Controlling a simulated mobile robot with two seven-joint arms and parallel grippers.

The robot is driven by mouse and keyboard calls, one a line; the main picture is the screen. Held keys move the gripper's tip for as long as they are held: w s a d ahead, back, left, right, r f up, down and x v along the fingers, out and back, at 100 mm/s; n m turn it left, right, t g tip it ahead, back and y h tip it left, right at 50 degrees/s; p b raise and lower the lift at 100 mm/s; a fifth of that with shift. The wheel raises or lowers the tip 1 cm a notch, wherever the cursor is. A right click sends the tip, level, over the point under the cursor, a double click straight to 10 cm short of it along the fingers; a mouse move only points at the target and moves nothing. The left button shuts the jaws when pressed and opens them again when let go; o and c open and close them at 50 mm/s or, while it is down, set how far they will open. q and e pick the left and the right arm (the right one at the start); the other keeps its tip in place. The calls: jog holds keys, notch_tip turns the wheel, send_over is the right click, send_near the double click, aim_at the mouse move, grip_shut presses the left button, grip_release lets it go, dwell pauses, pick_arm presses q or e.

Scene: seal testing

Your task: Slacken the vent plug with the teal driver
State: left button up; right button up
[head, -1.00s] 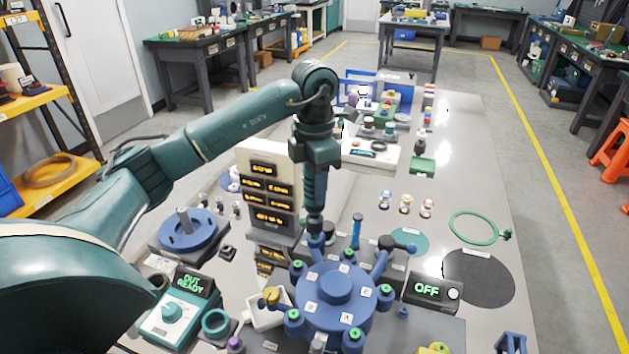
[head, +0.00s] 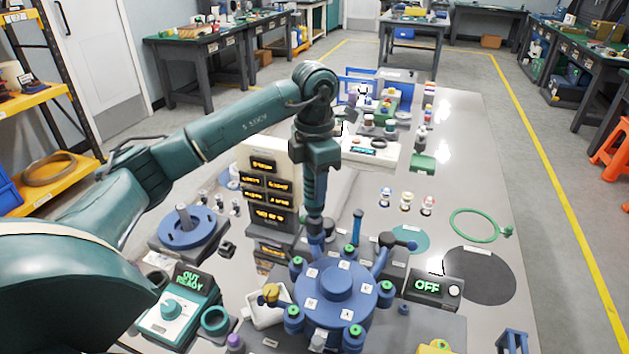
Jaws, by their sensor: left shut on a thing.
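My left gripper (head: 315,163) points straight down and is shut on the teal driver (head: 315,190), which hangs upright below it. The driver's lower end meets the area of a small blue fitting (head: 316,243) at the back of the round blue test fixture (head: 337,284). I cannot tell whether the tip sits in the vent plug or just above it. The vent plug itself is not clearly visible; the driver hides that spot. Several green-topped posts ring the fixture. My right gripper is not in view.
A display stack (head: 269,190) stands close left of the driver. A blue upright pin (head: 357,228) and a dark-headed blue lever (head: 385,247) stand just right. An "OFF" box (head: 430,288) and an "OUT READY" box (head: 178,306) flank the fixture.

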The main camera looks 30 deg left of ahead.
pick_arm(q)
jog(key=shift+f+b, duration=0.3)
jog(key=shift+f, duration=0.15)
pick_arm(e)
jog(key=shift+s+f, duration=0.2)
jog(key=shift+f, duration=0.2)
pick_arm(q)
jog(key=shift+s, duration=0.1)
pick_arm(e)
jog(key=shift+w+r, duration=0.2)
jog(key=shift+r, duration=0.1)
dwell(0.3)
